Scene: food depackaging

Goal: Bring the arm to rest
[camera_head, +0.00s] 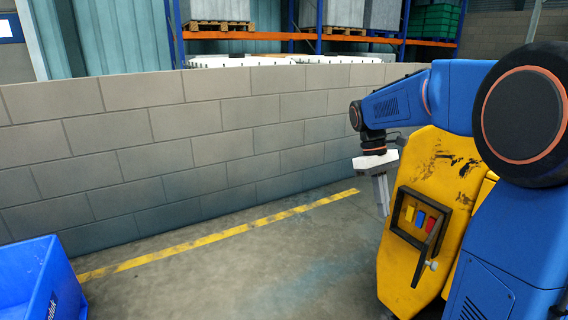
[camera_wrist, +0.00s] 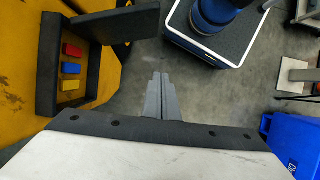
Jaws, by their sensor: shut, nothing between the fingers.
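My gripper (camera_head: 381,194) hangs from my blue arm at the right of the head view, pointing down beside a yellow cabinet (camera_head: 405,262). Its grey fingers are together and hold nothing. In the wrist view my gripper (camera_wrist: 161,78) points over bare grey floor, with the fingers side by side. The arm is bent, and the gripper appears clear of surrounding things.
The yellow cabinet has a dark-framed opening with yellow, blue and red blocks (camera_head: 420,218). A blue crate (camera_head: 62,285) stands at the lower left. A grey block wall (camera_head: 200,140) runs behind, with a yellow floor line (camera_head: 220,233) before it. The floor between is clear.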

